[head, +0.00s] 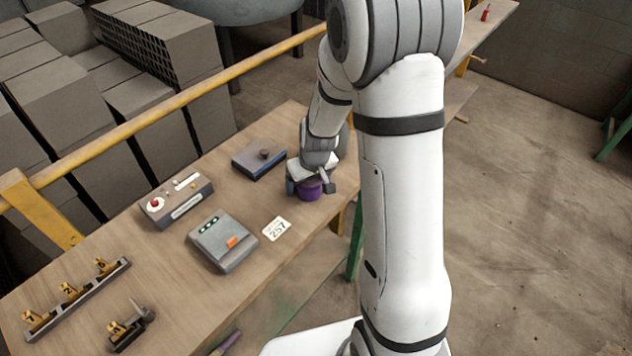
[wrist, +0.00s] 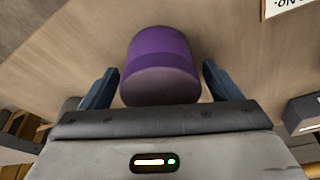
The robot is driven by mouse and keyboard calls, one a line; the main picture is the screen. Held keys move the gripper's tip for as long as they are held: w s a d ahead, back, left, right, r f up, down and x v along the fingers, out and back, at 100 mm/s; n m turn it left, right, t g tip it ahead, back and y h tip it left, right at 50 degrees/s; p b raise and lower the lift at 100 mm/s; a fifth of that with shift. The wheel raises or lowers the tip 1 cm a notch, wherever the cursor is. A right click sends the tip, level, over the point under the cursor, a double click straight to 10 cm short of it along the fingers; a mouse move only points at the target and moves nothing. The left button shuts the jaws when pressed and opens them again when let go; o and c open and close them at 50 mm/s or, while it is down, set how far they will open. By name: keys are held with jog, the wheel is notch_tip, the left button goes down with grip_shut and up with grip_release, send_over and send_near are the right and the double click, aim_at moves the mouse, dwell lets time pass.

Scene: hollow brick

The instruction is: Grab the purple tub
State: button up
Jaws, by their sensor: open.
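The purple tub (head: 309,189) stands on the wooden table, near its right edge in the head view, partly hidden by my gripper. In the wrist view the purple tub (wrist: 160,66) lies between my two fingers, with a darker round end facing the camera. My gripper (head: 311,180) is at the tub, at the end of my lowered arm. In the wrist view my gripper (wrist: 160,84) is open, one finger on each side of the tub. A gap shows between each finger and the tub.
A blue-grey box with a dark knob (head: 260,158) lies left of the gripper. A grey device with an orange button (head: 223,241), a box with a red button (head: 177,200) and a 257 card (head: 276,229) lie nearby. A numbered rack (head: 77,298) stands at lower left. A yellow rail (head: 200,88) runs behind the table.

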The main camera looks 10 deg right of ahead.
jog(key=shift+c, duration=0.5)
jog(key=c, duration=1.1)
